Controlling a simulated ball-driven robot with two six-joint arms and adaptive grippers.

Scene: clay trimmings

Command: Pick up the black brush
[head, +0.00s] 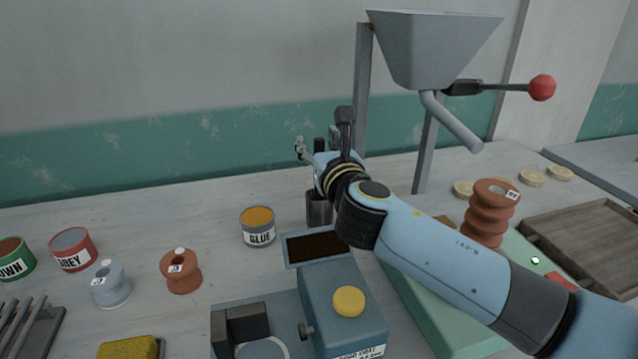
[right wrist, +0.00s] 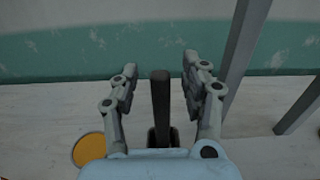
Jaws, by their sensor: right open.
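The black brush (right wrist: 160,98) stands upright between the open fingers of my right gripper (right wrist: 161,85) in the right wrist view. Its lower end goes down into a dark holder, and gaps show on both sides of it. In the head view the dark holder (head: 318,208) stands on the table behind the blue machine. My right gripper (head: 322,146) is over it there, and my wrist hides part of the brush. My left gripper is not in view.
A glue tin (head: 257,227) stands just left of the holder. A grey hopper (head: 432,50) on posts rises behind and to the right. The blue machine (head: 345,300) is in front. Spools and paint tins stand at the left, and a stacked clay piece (head: 488,215) at the right.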

